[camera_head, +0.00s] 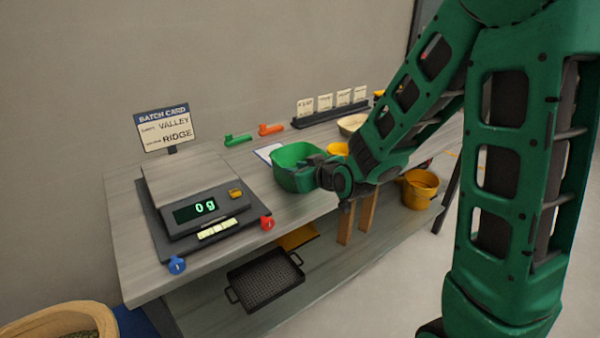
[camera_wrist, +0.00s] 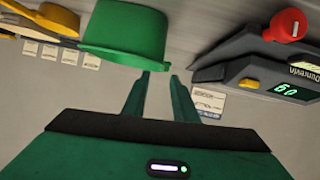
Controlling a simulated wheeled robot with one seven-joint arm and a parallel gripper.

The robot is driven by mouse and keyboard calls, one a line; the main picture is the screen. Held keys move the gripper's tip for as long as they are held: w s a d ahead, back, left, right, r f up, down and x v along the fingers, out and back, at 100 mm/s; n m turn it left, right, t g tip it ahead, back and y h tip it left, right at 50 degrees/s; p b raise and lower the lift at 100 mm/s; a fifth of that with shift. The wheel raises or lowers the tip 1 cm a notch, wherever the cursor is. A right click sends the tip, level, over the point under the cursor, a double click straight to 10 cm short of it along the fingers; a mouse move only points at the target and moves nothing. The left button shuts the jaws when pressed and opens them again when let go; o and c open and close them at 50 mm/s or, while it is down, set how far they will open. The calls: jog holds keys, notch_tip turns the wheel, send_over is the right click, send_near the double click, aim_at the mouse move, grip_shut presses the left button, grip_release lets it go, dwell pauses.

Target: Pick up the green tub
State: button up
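The green tub (camera_head: 290,176) stands on the workbench, to the right of the scale. It also shows at the top of the wrist view (camera_wrist: 122,32), just beyond and a little left of my fingertips. My gripper (camera_head: 318,175) is at the tub's right side in the head view, partly in front of it. In the wrist view my gripper (camera_wrist: 163,75) has its two green fingers apart with nothing between them. I cannot tell whether a finger touches the tub.
A scale (camera_head: 205,208) reading 0 g stands at the left with a blue knob (camera_head: 177,265) and a red knob (camera_head: 267,223). Green (camera_head: 238,140) and orange (camera_head: 271,129) scoops lie behind the tub. A black tray (camera_head: 265,280) is on the lower shelf.

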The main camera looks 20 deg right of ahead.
send_near(273, 161)
jog(key=x, duration=0.6)
jog(key=shift+w+d+f, duration=0.15)
jog(key=shift+w+f, duration=0.05)
jog(key=shift+f, duration=0.1)
grip_shut()
dwell(1.4)
